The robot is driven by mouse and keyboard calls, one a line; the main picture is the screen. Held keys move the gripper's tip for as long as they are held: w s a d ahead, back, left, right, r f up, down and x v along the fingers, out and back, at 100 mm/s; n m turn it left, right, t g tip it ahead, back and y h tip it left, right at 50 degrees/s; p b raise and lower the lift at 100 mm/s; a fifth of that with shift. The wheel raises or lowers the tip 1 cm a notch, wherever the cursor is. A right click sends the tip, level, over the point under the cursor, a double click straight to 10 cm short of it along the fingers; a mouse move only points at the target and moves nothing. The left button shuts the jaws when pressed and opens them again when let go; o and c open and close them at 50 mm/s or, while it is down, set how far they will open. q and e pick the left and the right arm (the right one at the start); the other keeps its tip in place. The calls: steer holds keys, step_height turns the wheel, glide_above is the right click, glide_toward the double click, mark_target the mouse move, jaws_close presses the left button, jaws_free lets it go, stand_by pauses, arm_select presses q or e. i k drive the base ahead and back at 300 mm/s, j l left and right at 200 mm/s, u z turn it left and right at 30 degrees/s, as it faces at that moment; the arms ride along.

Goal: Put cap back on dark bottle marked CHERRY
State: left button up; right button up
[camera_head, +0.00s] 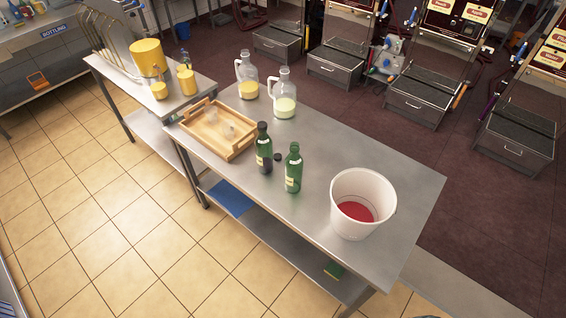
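Two dark bottles stand upright near the middle of the steel table (338,124). The left one (264,150) is very dark, with a pale label and a dark top. The right one (293,170) is green, with a pale label and a green top. The labels are too small to read, so I cannot tell which says CHERRY. A small dark object (278,157), which looks like a cap, sits on the table between the bottles. Neither of my grippers is in view.
A white bucket (363,190) with red contents stands right of the bottles. A wooden tray (207,143) holds clear items. Two glass jugs (248,76) (284,98) stand behind. A second table (120,83) holds yellow containers (148,57).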

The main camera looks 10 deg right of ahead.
mark_target(294, 162)
steer(key=i+j, duration=0.25)
steer(key=i, duration=0.2)
steer(key=i+j, duration=0.25)
steer(key=i, duration=0.15)
steer(key=i+j+z, duration=0.1)
steer(key=i+j, duration=0.15)
steer(key=i, duration=0.2)
steer(key=k+l+z, duration=0.2)
steer(key=k, duration=0.15)
steer(key=k+l+z, duration=0.15)
steer(key=k, duration=0.2)
steer(key=i+z, duration=0.1)
steer(key=i+j+u, duration=0.45)
steer(key=i, duration=0.15)
steer(key=l, duration=0.1)
